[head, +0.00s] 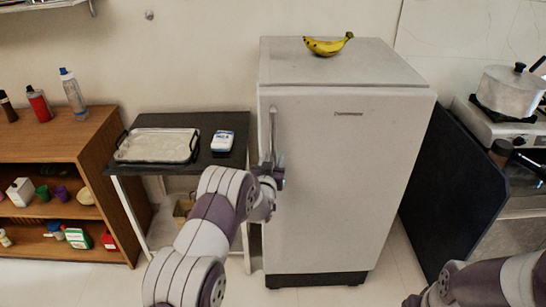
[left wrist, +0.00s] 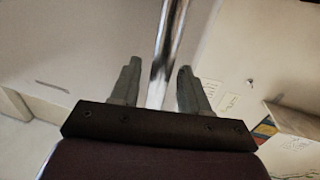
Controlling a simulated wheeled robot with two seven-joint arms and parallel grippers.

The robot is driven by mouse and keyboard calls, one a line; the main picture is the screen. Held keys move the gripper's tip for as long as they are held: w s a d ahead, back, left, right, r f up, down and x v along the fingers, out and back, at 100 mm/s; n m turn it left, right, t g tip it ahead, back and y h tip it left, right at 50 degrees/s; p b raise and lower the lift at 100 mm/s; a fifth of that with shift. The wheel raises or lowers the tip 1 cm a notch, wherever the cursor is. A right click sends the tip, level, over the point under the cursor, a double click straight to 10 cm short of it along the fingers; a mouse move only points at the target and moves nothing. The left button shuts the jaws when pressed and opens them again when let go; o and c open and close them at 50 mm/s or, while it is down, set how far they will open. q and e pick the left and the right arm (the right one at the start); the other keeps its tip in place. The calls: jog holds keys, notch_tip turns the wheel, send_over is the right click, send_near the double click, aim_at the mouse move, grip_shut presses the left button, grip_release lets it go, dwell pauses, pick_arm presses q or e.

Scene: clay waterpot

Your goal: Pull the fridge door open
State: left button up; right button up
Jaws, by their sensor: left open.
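The white fridge (head: 345,190) stands upright in the middle of the head view, and its door looks closed. A vertical metal handle (head: 273,130) runs along the left side of the door. My left gripper (head: 278,172) is at the lower part of this handle. In the left wrist view the handle (left wrist: 168,50) passes between the two open fingers of the left gripper (left wrist: 155,85), with gaps on both sides. My right arm shows at the bottom right of the head view, and its fingers cannot be made out.
Bananas (head: 328,44) lie on top of the fridge. A dark side table (head: 190,122) with a metal tray (head: 120,150) stands left of it. A wooden shelf (head: 60,145) is further left. A stove with a pot (head: 508,92) stands at right. Floor shows before the fridge.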

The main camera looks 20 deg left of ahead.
pick_arm(q)
jog(key=shift+w+a+f, duration=0.1)
jog(key=shift+w, duration=0.55)
jog(key=shift+s, duration=0.15)
grip_shut()
